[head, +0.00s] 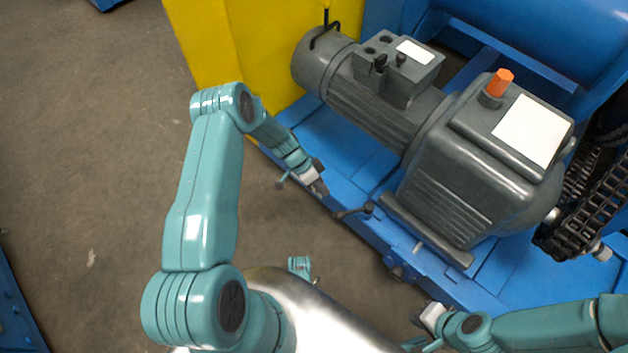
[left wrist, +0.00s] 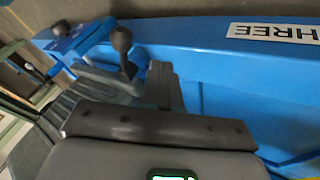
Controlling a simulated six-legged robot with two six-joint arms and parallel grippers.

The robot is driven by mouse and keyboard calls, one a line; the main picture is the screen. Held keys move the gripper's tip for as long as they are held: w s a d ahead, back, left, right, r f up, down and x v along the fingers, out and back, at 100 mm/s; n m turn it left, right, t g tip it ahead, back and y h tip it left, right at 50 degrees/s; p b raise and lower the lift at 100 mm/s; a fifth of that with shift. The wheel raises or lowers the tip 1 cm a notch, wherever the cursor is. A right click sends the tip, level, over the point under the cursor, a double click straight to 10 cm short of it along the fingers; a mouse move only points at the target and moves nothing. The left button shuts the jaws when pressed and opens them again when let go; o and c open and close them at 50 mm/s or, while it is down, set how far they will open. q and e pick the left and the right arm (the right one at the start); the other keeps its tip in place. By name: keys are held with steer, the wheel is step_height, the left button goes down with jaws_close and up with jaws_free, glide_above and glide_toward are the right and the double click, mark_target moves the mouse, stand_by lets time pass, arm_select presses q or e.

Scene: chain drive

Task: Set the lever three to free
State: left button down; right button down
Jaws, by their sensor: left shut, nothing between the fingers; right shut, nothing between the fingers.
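A small dark lever (head: 353,211) sticks out from the front edge of the blue base in the head view. In the left wrist view a dark ball-knobbed lever (left wrist: 122,42) stands close to my fingers, beside a white plate (left wrist: 275,32) whose visible upside-down letters read "HREE". My left gripper (head: 319,188) is shut and empty, just left of and above the lever in the head view. Its dark fingers (left wrist: 162,85) appear close to the knobbed lever; I cannot tell whether they touch it. My right gripper (head: 417,319) is shut and empty near the base's lower front edge.
A grey motor and gearbox (head: 470,170) with an orange cap stands on the blue base (head: 335,160). A chain (head: 595,195) runs at the right. A yellow panel (head: 225,45) stands behind. Bare floor (head: 80,150) is clear at the left. A second dark knob (left wrist: 60,27) shows in the left wrist view.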

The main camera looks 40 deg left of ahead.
arm_select(q)
steer(key=d, duration=0.1)
steer(key=s+d+f, duration=0.1)
steer(key=d, duration=0.1)
steer(key=d+f, duration=0.1)
steer(key=shift+s+d+f+b, duration=0.1)
steer(key=shift+s+d+b, duration=0.15)
steer(key=shift+b, duration=0.1)
arm_select(e)
steer(key=shift+w+d+f, duration=0.1)
steer(key=shift+d+f, duration=0.1)
steer(key=shift+f, duration=0.4)
steer(key=shift+d+f, duration=0.1)
steer(key=shift+d, duration=0.05)
